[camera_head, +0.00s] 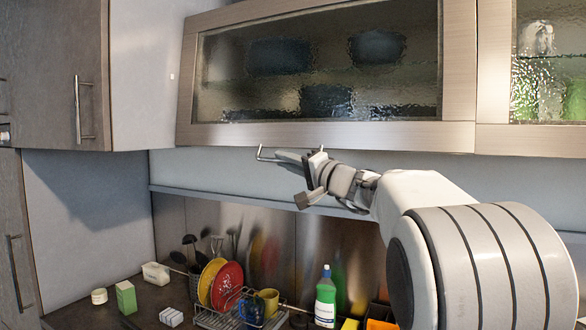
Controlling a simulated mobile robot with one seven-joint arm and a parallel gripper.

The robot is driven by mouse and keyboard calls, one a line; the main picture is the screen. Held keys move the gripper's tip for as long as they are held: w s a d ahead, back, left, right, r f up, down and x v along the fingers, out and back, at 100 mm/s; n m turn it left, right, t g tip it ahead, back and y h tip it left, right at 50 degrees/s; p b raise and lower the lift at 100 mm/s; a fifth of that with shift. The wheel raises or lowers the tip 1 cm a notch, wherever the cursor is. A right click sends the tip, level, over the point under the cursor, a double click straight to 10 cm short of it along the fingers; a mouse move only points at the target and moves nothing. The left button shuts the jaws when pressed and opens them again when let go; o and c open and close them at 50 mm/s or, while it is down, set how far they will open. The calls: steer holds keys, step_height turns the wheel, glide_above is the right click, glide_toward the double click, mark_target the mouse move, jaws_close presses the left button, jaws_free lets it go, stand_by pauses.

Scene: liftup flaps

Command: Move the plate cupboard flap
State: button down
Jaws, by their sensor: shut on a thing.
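The plate cupboard flap (330,137) is a wide wooden frame around rippled glass, on the wall above the counter. Dark blurred shapes show behind its glass. Its metal bar handle (262,153) hangs just under the lower frame edge. My gripper (308,172) reaches in from the right and is shut on the handle. The gripper hides the right part of the handle and the exact finger contact. The flap looks closed or nearly so; I cannot tell whether a small gap is open.
Another glass-fronted cupboard (548,80) adjoins on the right. A tall cupboard (55,75) with an upright handle stands at left. Below are a dish rack (235,318) with a yellow plate (207,280) and red plate (228,287), and a green bottle (325,300). Space before the flap looks clear.

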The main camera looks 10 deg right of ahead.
steer(key=s+a+r+m+p, duration=0.2)
steer(key=s+a+r, duration=0.4)
steer(key=s, duration=0.3)
steer(key=s+a+r+m+g+h+p, duration=0.1)
steer(key=s+a+r+p, duration=0.3)
steer(key=s, duration=0.5)
steer(key=a+r+m, duration=0.1)
steer(key=a+r, duration=0.1)
steer(key=a, duration=0.1)
steer(key=shift+s+r, duration=0.15)
steer(key=shift+r, duration=0.05)
steer(key=shift+a, duration=0.1)
steer(key=c, duration=0.9)
jaws_free()
steer(key=r+b+v, duration=0.1)
steer(key=b+v, duration=0.1)
steer(key=v, duration=1.5)
steer(key=shift+s+f, duration=0.2)
steer(key=shift+f, duration=0.2)
